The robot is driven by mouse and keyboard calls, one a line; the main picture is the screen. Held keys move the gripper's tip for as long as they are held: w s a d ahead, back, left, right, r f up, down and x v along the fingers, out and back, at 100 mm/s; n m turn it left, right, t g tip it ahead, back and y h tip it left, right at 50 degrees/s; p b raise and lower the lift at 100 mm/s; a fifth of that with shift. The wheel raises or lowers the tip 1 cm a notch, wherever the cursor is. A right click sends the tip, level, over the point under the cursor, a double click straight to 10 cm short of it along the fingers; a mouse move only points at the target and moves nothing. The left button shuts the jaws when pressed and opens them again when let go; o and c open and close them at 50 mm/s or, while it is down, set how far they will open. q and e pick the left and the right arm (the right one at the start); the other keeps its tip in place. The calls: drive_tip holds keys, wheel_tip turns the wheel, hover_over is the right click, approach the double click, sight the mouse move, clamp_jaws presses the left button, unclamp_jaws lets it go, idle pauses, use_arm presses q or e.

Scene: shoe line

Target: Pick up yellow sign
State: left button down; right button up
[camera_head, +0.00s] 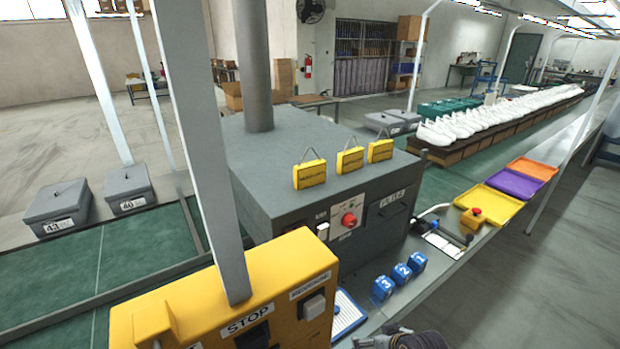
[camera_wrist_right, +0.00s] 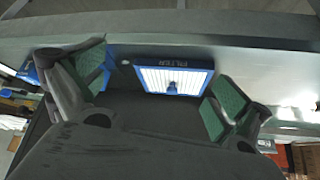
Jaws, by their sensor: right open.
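Three small yellow signs with wire handles stand in a row on the front top edge of the grey machine (camera_head: 290,150): a left one (camera_head: 310,174), a middle one (camera_head: 350,160) and a right one (camera_head: 380,151). Their dark lettering is too small to read. My right gripper (camera_head: 400,338) shows only partly at the bottom edge of the head view, below and well apart from the signs. In the right wrist view its green-padded fingers (camera_wrist_right: 160,88) are spread and empty. No sign shows in that view. My left gripper is not in view.
A blue-framed filter (camera_wrist_right: 175,78) lies beyond my right fingers; it also shows in the head view (camera_head: 346,313). Blue numbered blocks (camera_head: 400,273) sit beside it. A yellow control box (camera_head: 225,298) and a post stand at front left. A yellow tray (camera_head: 488,205) lies at right.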

drive_tip(key=w+a+r+n+t+y, duration=0.1)
drive_tip(key=w+a+r+t+y, duration=0.15)
drive_tip(key=w+r, duration=0.55)
drive_tip(key=w+a+r+n+t+y, duration=0.1)
drive_tip(key=w+a+r+t, duration=0.25)
drive_tip(key=r, duration=0.75)
drive_tip(key=n+t+y, duration=0.1)
drive_tip(key=t+y, duration=0.2)
drive_tip(key=y, duration=0.1)
approach(312, 173)
drive_tip(key=v, duration=0.3)
drive_tip(key=shift+w+a+r+h+b, duration=0.1)
drive_tip(key=shift+h+b, duration=0.15)
drive_tip(key=shift+b, duration=0.15)
drive_tip(key=shift+w, duration=0.15)
drive_tip(key=shift+p+x, duration=0.75)
drive_tip(key=shift+x, duration=3.45)
drive_tip(key=shift+a, duration=0.15)
drive_tip(key=shift+p+x, duration=0.5)
drive_tip(key=shift+x, duration=2)
drive_tip(key=shift+r, duration=0.1)
drive_tip(key=shift+c, duration=0.3)
